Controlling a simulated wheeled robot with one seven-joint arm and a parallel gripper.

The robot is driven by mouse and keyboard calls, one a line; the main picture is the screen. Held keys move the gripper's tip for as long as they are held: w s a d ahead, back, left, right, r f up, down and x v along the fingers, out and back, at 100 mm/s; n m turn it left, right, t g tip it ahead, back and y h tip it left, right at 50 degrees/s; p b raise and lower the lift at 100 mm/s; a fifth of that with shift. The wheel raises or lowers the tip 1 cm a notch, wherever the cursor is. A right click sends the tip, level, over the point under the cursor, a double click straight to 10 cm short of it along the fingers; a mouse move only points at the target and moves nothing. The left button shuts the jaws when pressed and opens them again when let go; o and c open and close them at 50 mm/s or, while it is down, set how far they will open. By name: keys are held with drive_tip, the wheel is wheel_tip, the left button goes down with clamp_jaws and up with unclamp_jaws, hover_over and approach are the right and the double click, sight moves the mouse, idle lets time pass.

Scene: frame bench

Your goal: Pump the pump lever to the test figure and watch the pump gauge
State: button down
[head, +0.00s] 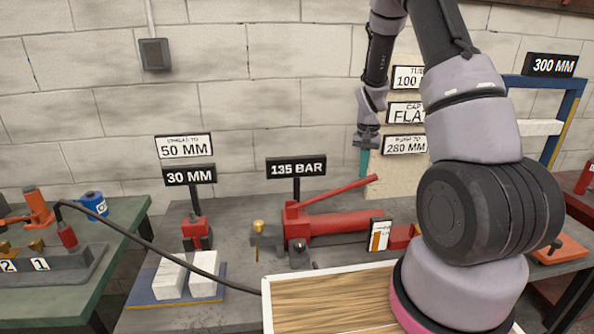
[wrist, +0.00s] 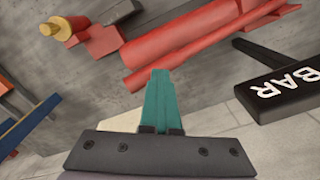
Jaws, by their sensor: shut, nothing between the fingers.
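The red pump (head: 335,224) lies on the grey bench, with its long red pump lever (head: 338,194) slanting up to the right. A black plate reading 135 BAR (head: 296,169) stands on a post behind it; it shows partly in the wrist view (wrist: 285,85). My gripper (head: 364,172) is shut and empty, its teal fingers pointing down close to the lever's raised end. In the wrist view the fingertips (wrist: 160,73) overlap the lever (wrist: 215,47); I cannot tell whether they touch. A small white and orange panel (head: 380,235) stands at the pump's right; its marks are too small to read.
A wooden-floored tray (head: 335,300) lies in front of the pump. A black hose (head: 150,243) crosses from the left bench. A red spreader (head: 195,230) and pale blocks (head: 170,280) stand left. Signs and a pale panel are behind my arm, a blue frame (head: 575,95) at right.

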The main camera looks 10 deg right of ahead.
idle(0.3)
drive_tip(key=shift+r, duration=2.5)
drive_tip(key=shift+r, duration=0.2)
drive_tip(key=s+a+r+t, duration=0.1)
drive_tip(key=s+a+r, duration=0.15)
drive_tip(key=r, duration=0.45)
drive_tip(key=s+a+r+t+y, duration=0.1)
drive_tip(key=s+r+t, duration=0.1)
drive_tip(key=s+r, duration=0.35)
drive_tip(key=s+a+r+t, duration=0.1)
drive_tip(key=s+a+r, duration=0.1)
drive_tip(key=r, duration=0.6)
drive_tip(key=s+a+r+n+t, duration=0.1)
drive_tip(key=s+r, duration=0.3)
drive_tip(key=s, duration=0.4)
drive_tip(key=s+a+r+t+y, duration=0.1)
drive_tip(key=s+a+r+t, duration=0.1)
drive_tip(key=s+r, duration=0.2)
drive_tip(key=s, duration=0.3)
drive_tip(key=shift+s+a+r+n, duration=0.2)
drive_tip(key=shift+s+a+n, duration=0.15)
drive_tip(key=shift+s+n, duration=0.05)
idle(1.1)
